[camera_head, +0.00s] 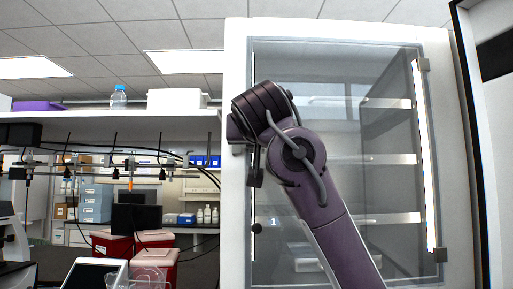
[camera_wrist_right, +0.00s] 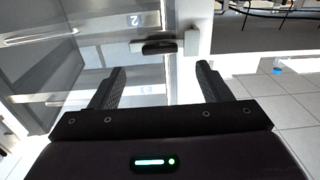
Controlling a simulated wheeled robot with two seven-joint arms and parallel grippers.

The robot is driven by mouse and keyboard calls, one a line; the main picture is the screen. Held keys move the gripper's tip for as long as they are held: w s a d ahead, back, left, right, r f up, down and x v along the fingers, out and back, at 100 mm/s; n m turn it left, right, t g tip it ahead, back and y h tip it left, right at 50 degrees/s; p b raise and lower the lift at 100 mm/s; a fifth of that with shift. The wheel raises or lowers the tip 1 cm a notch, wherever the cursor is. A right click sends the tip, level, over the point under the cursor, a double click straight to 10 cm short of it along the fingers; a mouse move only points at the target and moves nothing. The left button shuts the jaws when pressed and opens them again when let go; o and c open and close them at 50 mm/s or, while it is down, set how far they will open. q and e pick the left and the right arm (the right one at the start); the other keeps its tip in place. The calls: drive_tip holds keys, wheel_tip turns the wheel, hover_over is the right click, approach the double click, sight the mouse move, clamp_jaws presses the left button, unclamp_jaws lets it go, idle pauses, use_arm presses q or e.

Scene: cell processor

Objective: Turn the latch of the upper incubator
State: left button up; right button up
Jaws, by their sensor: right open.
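The upper incubator (camera_head: 236,60) has a white frame and a clear glass door with shelves behind it. In the right wrist view a dark latch handle (camera_wrist_right: 160,48) lies sideways on a pale bracket (camera_wrist_right: 191,43) at the door's edge. My right gripper (camera_wrist_right: 161,84) is open and empty. Its two fingers point toward the latch, one on each side of it in the picture, with a visible gap and no contact seen. In the head view my right arm crosses the glass and hides part of the door's left edge; the fingertips cannot be made out there. My left gripper is not in view.
A white panel (camera_head: 490,120) stands close at the right. At the left, a bench holds red boxes (camera_head: 155,262) and a tablet-like screen (camera_head: 95,274), with a shelf (camera_head: 110,113) above.

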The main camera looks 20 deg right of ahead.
drive_tip(key=p+x, duration=0.3)
drive_tip(key=x, duration=0.4)
drive_tip(key=shift+r, duration=0.15)
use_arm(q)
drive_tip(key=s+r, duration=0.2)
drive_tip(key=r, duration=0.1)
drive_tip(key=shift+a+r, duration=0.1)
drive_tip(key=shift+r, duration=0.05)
use_arm(e)
drive_tip(key=shift+w, duration=0.1)
drive_tip(key=c, duration=1)
